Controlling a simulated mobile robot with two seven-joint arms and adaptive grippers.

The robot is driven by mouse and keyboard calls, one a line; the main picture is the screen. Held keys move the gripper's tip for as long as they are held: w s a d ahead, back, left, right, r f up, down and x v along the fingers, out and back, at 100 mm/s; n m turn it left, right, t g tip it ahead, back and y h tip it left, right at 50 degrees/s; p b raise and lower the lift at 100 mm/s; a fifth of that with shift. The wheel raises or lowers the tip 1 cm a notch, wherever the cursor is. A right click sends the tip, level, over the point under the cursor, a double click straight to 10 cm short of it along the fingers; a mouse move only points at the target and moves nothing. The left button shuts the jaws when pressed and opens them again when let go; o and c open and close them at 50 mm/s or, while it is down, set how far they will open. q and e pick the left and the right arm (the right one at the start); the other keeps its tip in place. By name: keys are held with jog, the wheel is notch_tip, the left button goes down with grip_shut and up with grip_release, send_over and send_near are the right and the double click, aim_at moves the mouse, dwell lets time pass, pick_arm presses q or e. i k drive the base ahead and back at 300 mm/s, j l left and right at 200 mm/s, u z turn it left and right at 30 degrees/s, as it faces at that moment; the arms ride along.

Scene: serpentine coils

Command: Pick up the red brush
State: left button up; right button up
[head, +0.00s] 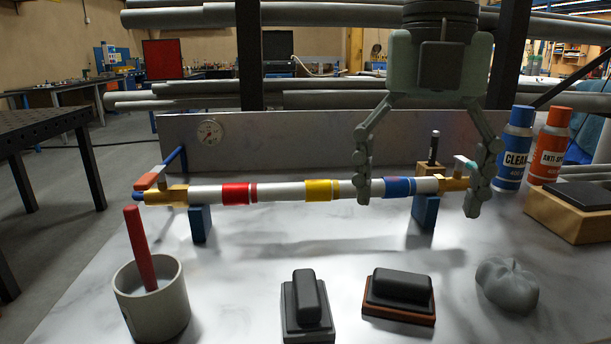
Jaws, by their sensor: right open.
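A red handle (140,247), which looks like the red brush, leans slightly left in a pale grey cup (157,311) at the front left of the table. Its lower end is hidden inside the cup. My right gripper (420,201) is open and empty, pointing down at the right part of the pipe. Its two fingers appear on either side of the blue band (399,187). It is well to the right of the cup and apart from the red handle. My left gripper is not in view.
A pipe (280,191) with red, yellow and blue bands rests on blue supports behind the cup. Two black-handled blocks (307,302) (400,293) and a grey lumpy object (507,284) lie along the front. Blue (514,150) and orange (549,147) bottles stand at right.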

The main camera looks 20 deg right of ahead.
aim_at(143, 254)
jog(key=k, duration=1.5)
